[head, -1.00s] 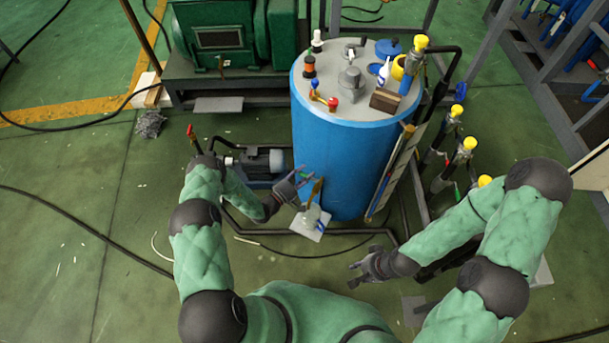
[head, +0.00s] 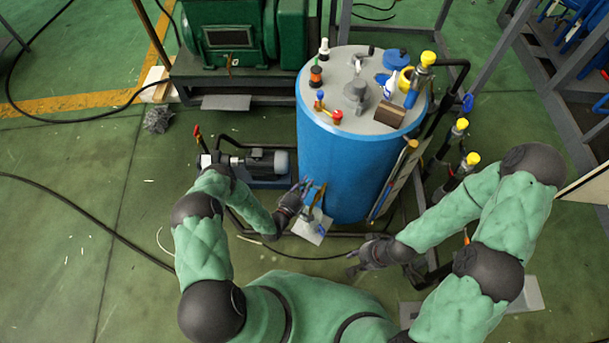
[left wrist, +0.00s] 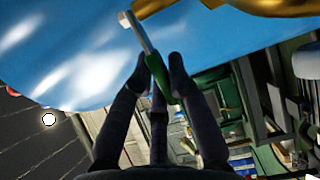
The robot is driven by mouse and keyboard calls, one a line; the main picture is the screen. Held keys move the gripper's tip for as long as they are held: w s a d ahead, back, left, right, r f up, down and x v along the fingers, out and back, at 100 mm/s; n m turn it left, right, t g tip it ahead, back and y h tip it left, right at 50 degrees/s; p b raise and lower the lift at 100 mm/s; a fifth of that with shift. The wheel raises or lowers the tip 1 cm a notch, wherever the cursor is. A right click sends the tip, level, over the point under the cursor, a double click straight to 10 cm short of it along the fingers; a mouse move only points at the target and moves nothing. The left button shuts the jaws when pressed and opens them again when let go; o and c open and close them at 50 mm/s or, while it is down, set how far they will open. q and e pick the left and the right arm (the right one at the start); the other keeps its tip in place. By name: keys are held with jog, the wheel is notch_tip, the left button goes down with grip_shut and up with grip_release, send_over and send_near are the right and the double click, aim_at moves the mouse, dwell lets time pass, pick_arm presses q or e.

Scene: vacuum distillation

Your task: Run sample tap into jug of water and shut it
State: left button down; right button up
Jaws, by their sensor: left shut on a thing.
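A brass sample tap (head: 318,196) sticks out low on the front of the blue drum (head: 345,165). In the left wrist view its brass body (left wrist: 265,6) is at the top right. A metal lever with a green grip (left wrist: 157,68) reaches down from the top. My left gripper (head: 303,189) is at the tap, and its fingertips (left wrist: 160,64) are shut on the green grip. A pale, clear-looking jug (head: 314,217) stands on a white plate below the tap, partly hidden. My right gripper (head: 352,263) is empty, its fingers apart, low to the right of the jug.
The drum's grey top (head: 365,75) holds bottles, fittings and a brown block. A pump motor (head: 268,162) sits left of the drum, and pipes with yellow caps (head: 472,158) stand right. A dark hose crosses the green floor, which is open at left.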

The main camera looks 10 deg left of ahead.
pick_arm(q)
jog(key=shift+a+y, duration=0.1)
jog(key=shift+y, duration=0.2)
jog(key=c, duration=1.2)
grip_release()
jog(key=shift+s, duration=0.1)
jog(key=shift+v, duration=5.95)
jog(key=shift+f, duration=0.15)
